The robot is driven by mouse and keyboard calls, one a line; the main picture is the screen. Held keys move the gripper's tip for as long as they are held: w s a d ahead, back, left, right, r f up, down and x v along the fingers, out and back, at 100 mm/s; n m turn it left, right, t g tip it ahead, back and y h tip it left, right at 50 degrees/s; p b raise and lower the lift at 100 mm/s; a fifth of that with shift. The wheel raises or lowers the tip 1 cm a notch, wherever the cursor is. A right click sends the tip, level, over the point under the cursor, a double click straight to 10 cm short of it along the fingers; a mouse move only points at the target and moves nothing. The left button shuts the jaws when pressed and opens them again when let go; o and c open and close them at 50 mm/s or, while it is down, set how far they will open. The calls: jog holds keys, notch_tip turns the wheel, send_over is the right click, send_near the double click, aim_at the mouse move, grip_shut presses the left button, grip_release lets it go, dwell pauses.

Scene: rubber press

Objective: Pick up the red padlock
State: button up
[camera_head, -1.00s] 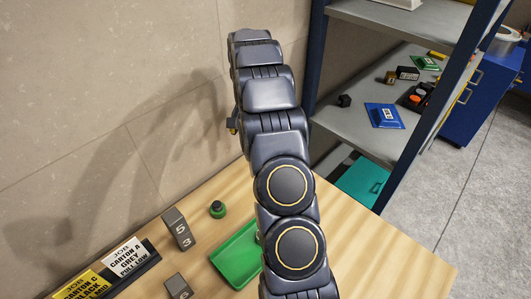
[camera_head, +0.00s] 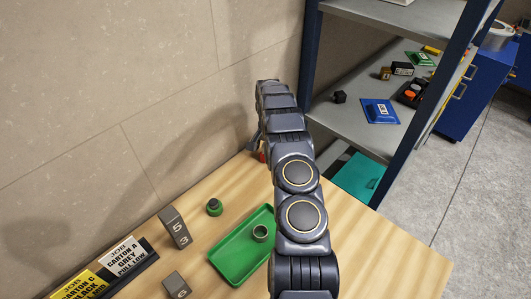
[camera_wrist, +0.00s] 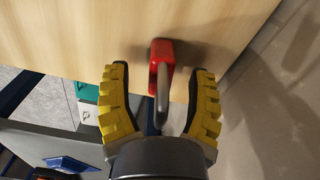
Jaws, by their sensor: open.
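The red padlock (camera_wrist: 163,50) lies on the wooden table in the wrist view, with its grey shackle pointing toward my gripper. My gripper (camera_wrist: 160,75) is open, its yellow-padded fingers on either side of the shackle. The red body is just beyond the fingertips. In the head view only a small bit of red (camera_head: 262,156) shows beside my arm near the table's back edge, and the arm hides most of the gripper.
A green tray (camera_head: 232,262) holding a small ring stands on the table (camera_head: 370,250). A green round piece (camera_head: 214,207), numbered grey blocks (camera_head: 174,227) and job signs (camera_head: 118,265) are to the left. A wall is close behind; a metal shelf (camera_head: 350,125) stands at right.

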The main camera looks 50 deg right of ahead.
jog(key=shift+f, duration=0.6)
grip_shut()
jog(key=shift+r, duration=0.1)
